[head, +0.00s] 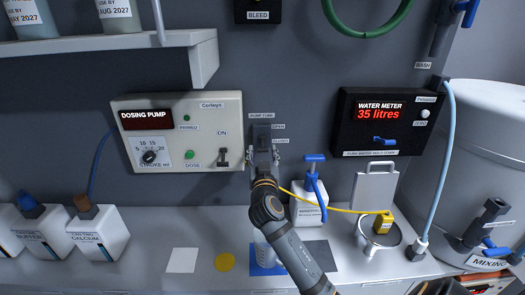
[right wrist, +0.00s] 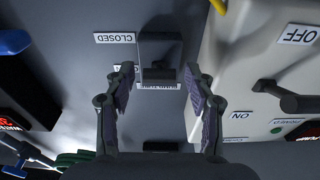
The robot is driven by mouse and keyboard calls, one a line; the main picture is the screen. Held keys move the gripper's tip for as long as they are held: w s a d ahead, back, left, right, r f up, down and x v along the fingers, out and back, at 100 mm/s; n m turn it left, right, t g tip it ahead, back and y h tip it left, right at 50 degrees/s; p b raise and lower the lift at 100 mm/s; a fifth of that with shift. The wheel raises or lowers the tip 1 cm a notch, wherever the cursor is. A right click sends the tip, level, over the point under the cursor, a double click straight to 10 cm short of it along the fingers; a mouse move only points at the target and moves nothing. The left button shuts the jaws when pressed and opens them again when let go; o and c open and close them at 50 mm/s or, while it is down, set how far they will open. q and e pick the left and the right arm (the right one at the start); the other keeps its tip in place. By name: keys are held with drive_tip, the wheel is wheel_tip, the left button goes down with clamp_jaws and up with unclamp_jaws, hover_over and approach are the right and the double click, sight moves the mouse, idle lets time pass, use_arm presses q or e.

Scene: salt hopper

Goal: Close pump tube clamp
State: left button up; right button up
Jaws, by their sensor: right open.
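The pump tube clamp (head: 262,134) is a dark block on the wall under a PUMP TUBE label, with OPEN and CLOSED labels to its right. In the right wrist view, which is upside down, the clamp (right wrist: 161,50) shows its dark lever (right wrist: 160,73) about level with the OPEN label. My right gripper (head: 263,160) is in front of the clamp and hides its lower part in the head view. In the right wrist view my right gripper (right wrist: 160,80) is open, its fingers spread on either side of the lever, with gaps showing. My left gripper is not in view.
The dosing pump (head: 195,108) is close on the clamp's left. The water meter (head: 372,122) is farther right.

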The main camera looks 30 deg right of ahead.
drive_tip(key=v, duration=0.6)
idle(0.3)
